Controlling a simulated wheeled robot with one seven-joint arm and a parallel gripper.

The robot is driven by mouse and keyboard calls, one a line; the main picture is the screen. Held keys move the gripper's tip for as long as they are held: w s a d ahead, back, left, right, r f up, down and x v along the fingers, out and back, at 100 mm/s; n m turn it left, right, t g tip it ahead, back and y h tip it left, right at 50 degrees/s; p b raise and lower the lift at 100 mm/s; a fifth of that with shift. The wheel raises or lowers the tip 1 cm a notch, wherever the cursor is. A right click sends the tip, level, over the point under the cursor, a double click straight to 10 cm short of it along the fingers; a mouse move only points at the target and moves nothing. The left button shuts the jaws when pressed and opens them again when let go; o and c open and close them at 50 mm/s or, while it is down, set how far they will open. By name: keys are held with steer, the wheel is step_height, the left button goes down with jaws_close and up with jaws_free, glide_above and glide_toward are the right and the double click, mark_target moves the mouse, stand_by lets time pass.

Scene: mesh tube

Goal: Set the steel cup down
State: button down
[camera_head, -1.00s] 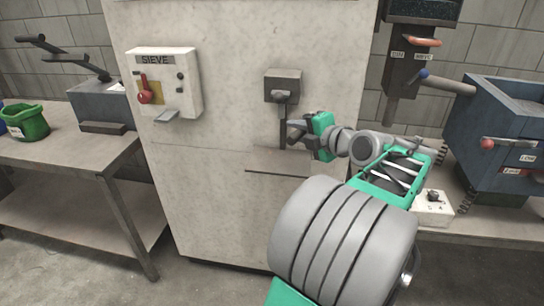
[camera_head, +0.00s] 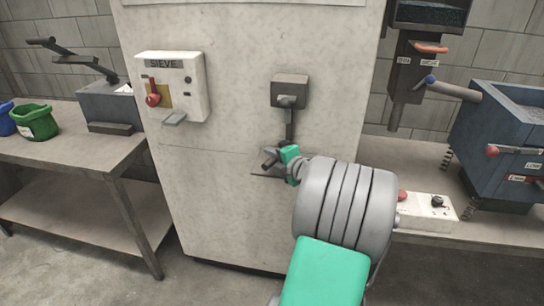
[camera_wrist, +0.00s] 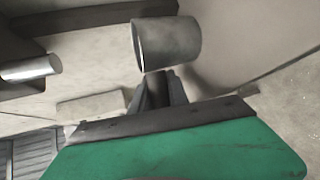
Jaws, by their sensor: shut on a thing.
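The steel cup (camera_wrist: 167,43) is a plain grey metal cylinder in the wrist view. It lies tilted across the picture with its rim to the left. My gripper (camera_wrist: 159,82) is shut on the cup's near side. In the head view my gripper (camera_head: 273,161) is in front of the pale machine cabinet (camera_head: 215,190), just below a dark spout (camera_head: 289,100). The cup is too small and too mixed with the fingers to make out clearly there. What lies under the cup is hidden.
A sieve control box (camera_head: 172,88) with a red lever is on the cabinet. A left bench (camera_head: 60,155) holds green and blue buckets. On the right bench (camera_head: 400,160) stand a blue machine (camera_head: 505,140) and a white switch box (camera_head: 428,208).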

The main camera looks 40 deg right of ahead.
steer(key=shift+f, duration=0.1)
steer(key=c, duration=1.3)
jaws_free()
steer(key=shift+r, duration=0.2)
steer(key=b+v, duration=0.1)
steer(key=v, duration=1.1)
steer(key=shift+f+b, duration=0.1)
steer(key=shift+b, duration=0.2)
